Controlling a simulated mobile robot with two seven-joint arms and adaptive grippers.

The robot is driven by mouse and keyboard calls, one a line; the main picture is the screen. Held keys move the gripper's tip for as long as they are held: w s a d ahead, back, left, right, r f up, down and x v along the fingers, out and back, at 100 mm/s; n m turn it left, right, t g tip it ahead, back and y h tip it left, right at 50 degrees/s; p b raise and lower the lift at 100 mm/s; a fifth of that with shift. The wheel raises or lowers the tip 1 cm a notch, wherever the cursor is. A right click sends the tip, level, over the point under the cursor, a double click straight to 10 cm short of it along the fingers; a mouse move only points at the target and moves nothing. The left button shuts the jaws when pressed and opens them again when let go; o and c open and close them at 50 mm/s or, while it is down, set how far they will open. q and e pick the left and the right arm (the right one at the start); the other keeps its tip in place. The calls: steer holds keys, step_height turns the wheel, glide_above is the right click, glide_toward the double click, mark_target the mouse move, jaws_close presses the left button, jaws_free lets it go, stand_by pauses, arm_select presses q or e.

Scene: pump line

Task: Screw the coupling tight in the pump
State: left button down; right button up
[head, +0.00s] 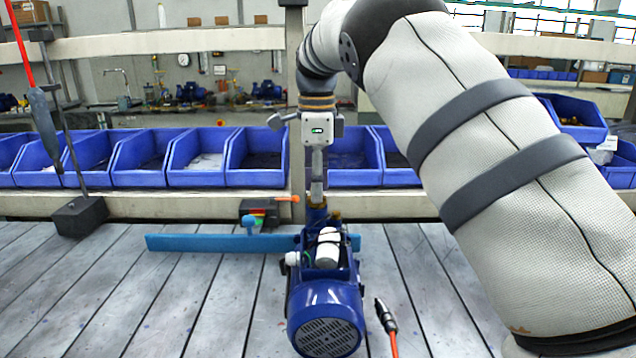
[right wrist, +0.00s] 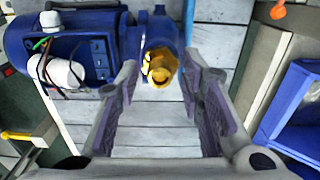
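The blue pump (head: 325,300) stands on the slatted table in the head view. In the right wrist view the pump (right wrist: 75,60) lies across the upper left, with wires and a white cylinder in its open box. The brass coupling (right wrist: 161,66) sits at the pump's blue port, beyond the wrist. My right gripper (head: 317,192) points down over the port end of the pump. In the right wrist view its fingers (right wrist: 158,80) are apart, with the coupling showing between their tips; no contact is visible. My left gripper is in neither view.
A blue flat bar (head: 200,243) lies behind the pump. A cable with a metal tip (head: 385,318) lies to its right. A dark block with a rod (head: 80,215) stands at the left. Blue bins (head: 140,160) line the back. The table's left front is clear.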

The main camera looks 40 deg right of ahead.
steer(key=n, duration=0.2)
steer(key=shift+n, duration=2.4)
steer(key=shift+f, duration=0.1)
jaws_close()
steer(key=shift+m, duration=1.8)
